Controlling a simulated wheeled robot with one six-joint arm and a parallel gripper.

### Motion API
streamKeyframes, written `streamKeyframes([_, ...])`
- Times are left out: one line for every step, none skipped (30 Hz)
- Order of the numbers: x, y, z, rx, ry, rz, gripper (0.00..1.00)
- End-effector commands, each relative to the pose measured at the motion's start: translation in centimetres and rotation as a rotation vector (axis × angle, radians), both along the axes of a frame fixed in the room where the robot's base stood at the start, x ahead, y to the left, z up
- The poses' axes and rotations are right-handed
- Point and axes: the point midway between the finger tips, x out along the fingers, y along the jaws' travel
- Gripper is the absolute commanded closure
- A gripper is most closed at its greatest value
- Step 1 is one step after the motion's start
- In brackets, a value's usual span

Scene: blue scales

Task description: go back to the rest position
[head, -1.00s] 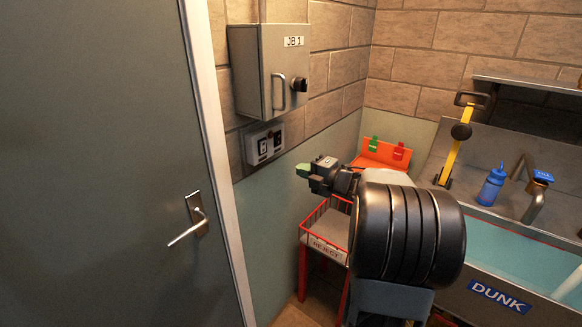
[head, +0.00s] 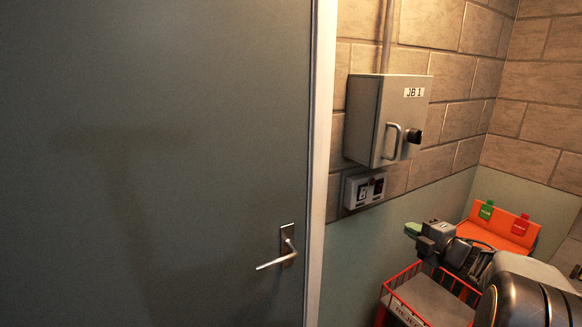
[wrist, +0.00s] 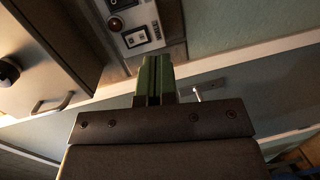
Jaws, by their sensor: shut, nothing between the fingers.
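My gripper (head: 412,230) is at the lower right of the head view, its green fingertips pointing left. It is above the red-framed reject basket (head: 398,306) and a little below the switch panel on the wall. In the wrist view my gripper (wrist: 154,62) shows its green fingers together, with nothing between them. My dark arm fills the lower right corner of the head view and hides part of the basket.
A grey door (head: 190,160) with a lever handle (head: 276,257) fills the left. A grey box labelled JB 1 (head: 388,120) hangs above the switch panel (head: 364,189). An orange rack (head: 490,240) with green and red tags stands at the right.

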Motion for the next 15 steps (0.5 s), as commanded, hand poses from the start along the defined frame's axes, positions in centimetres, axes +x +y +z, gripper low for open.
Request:
streamKeyframes([0.3, -1.3, -0.6, 0.031, 0.033, -0.086, 1.0])
streamKeyframes([0.4, -2.3, -1.1, 0.059, 0.058, -0.155, 1.0])
streamKeyframes([0.3, -3.8, -2.0, 0.104, 0.095, -0.259, 1.0])
streamKeyframes([0.1, -5.0, -2.5, 0.146, 0.123, -0.346, 1.0])
streamKeyframes([-0.3, -6.1, -3.0, 0.188, 0.151, -0.437, 1.0])
streamKeyframes([-0.9, -7.3, -3.7, 0.249, 0.187, -0.554, 1.0])
streamKeyframes([-1.5, -7.9, -4.1, 0.297, 0.214, -0.64, 1.0])
streamKeyframes([-2.1, -8.2, -4.5, 0.347, 0.243, -0.721, 1.0])
streamKeyframes([-3.0, -8.4, -5.1, 0.415, 0.281, -0.826, 1.0])
streamKeyframes([-3.8, -8.3, -5.6, 0.468, 0.311, -0.9, 1.0])
streamKeyframes([-4.6, -8.0, -6.1, 0.523, 0.344, -0.973, 1.0])
streamKeyframes([-5.8, -7.3, -6.7, 0.597, 0.39, -1.063, 1.0])
streamKeyframes([-6.7, -6.5, -7.2, 0.651, 0.428, -1.125, 1.0])
streamKeyframes([-7.7, -5.6, -7.7, 0.705, 0.466, -1.188, 1.0])
streamKeyframes([-9.0, -4.0, -8.2, 0.777, 0.523, -1.262, 1.0])
